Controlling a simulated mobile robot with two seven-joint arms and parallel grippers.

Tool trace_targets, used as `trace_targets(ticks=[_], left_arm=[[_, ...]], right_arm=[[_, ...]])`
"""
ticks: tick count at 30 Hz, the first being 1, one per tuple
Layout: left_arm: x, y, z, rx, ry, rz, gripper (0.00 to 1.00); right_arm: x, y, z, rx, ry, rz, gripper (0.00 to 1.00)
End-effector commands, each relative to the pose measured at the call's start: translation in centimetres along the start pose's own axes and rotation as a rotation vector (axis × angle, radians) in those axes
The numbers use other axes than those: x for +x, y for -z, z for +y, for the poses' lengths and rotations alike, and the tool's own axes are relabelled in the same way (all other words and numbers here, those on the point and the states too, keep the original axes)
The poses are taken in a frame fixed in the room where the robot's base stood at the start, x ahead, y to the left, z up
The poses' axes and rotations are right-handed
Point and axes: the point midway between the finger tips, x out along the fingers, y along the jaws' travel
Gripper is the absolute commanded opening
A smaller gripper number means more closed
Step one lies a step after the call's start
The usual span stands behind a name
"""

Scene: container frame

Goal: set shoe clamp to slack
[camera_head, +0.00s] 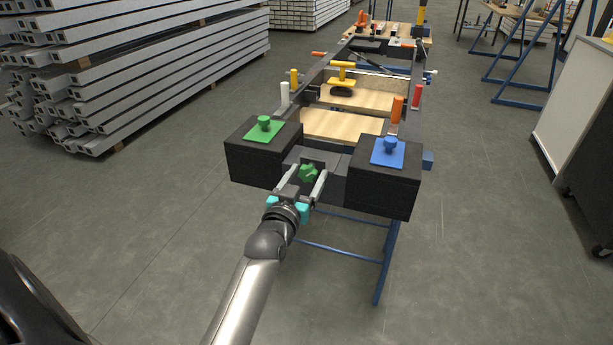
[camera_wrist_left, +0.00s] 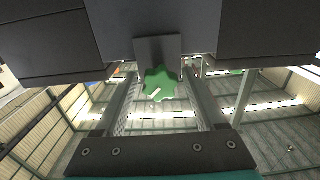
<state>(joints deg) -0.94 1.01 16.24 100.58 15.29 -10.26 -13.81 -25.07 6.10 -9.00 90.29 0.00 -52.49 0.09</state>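A green lobed knob (camera_head: 308,173) sits on the near end of the container frame, between two black blocks. It also shows in the left wrist view (camera_wrist_left: 159,84), with a pale mark on its face. My left gripper (camera_head: 311,175) is open, with one finger on each side of the knob. In the left wrist view a gap shows between the knob and each finger of the left gripper (camera_wrist_left: 162,92). Which part is the shoe clamp, and whether it is slack, I cannot tell. My right gripper is not in view.
The black blocks carry a green plate with a knob (camera_head: 265,129) and a blue plate with a knob (camera_head: 389,151). A yellow T-handle (camera_head: 341,75) stands farther along the frame. Stacked metal profiles (camera_head: 130,65) lie left. A white panel (camera_head: 580,105) stands right.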

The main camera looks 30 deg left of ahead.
Motion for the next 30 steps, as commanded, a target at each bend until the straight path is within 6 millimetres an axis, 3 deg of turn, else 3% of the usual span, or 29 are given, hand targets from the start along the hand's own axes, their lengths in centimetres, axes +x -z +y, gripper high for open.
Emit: trace_targets(ticks=[2, 18, 27, 30], left_arm=[[-0.01, -0.01, 0.0, 0.0, 0.0, 0.0, 0.62], [-0.03, -0.03, -0.01, 0.0, 0.0, 0.0, 0.01], [-0.03, 0.02, 0.0, -0.02, 0.0, -0.001, 0.0], [-0.03, 0.03, 0.01, -0.048, 0.0, -0.002, 0.0]], right_arm=[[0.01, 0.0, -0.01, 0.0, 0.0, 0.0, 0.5], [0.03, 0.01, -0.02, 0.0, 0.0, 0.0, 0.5], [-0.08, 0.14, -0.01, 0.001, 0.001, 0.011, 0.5], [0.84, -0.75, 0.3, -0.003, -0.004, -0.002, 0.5]])
